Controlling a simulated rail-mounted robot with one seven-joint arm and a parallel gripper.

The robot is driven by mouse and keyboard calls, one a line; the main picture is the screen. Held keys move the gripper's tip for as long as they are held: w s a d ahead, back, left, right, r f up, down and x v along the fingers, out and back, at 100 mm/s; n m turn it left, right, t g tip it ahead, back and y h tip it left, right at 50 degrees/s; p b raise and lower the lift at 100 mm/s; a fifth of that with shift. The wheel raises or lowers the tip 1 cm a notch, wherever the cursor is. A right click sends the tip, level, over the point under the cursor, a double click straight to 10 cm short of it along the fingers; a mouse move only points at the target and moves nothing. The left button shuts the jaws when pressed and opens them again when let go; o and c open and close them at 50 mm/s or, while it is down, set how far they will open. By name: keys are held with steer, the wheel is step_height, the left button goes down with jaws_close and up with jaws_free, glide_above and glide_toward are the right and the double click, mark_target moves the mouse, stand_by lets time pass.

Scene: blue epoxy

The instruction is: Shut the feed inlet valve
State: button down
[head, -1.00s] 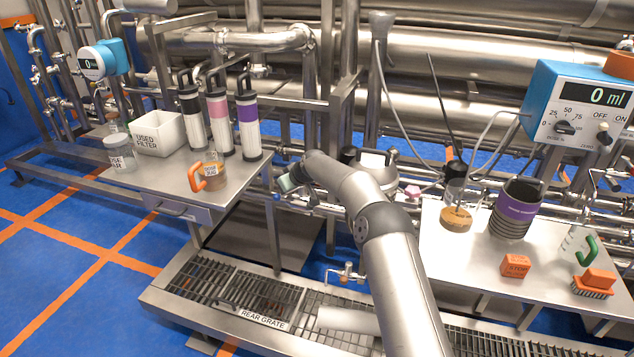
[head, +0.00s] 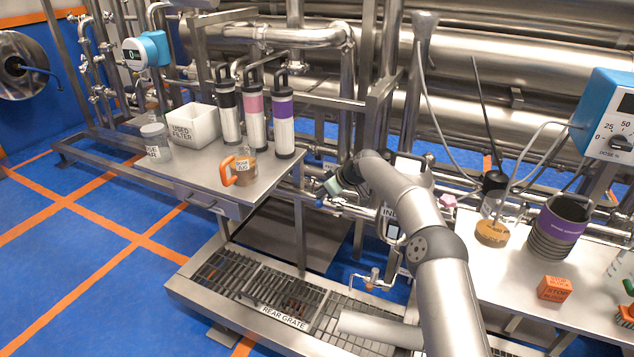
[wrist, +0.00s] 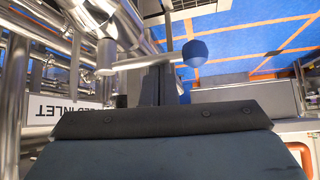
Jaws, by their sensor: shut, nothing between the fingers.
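The feed inlet valve's lever shows in the wrist view as a pale metal bar (wrist: 140,62) with a blue ball knob (wrist: 195,53) at its right end. A FEED INLET label (wrist: 62,108) appears upside down at the left, partly cut off. My gripper (wrist: 163,84) is shut and empty, its dark fingers just below the lever in the picture. I cannot tell whether they touch it. In the head view my gripper (head: 328,191) is beside the pipes right of the left bench; my arm hides most of the valve area there.
The right bench (head: 500,272) holds a purple-banded vessel (head: 560,228) and an orange block (head: 555,288). Pipes crowd the back; a grate (head: 270,290) lies below.

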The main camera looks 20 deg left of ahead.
steer(key=shift+f, duration=0.1)
stand_by(0.3)
steer(key=v, duration=0.7)
steer(key=shift+d+r, duration=0.2)
steer(key=shift+r, duration=0.1)
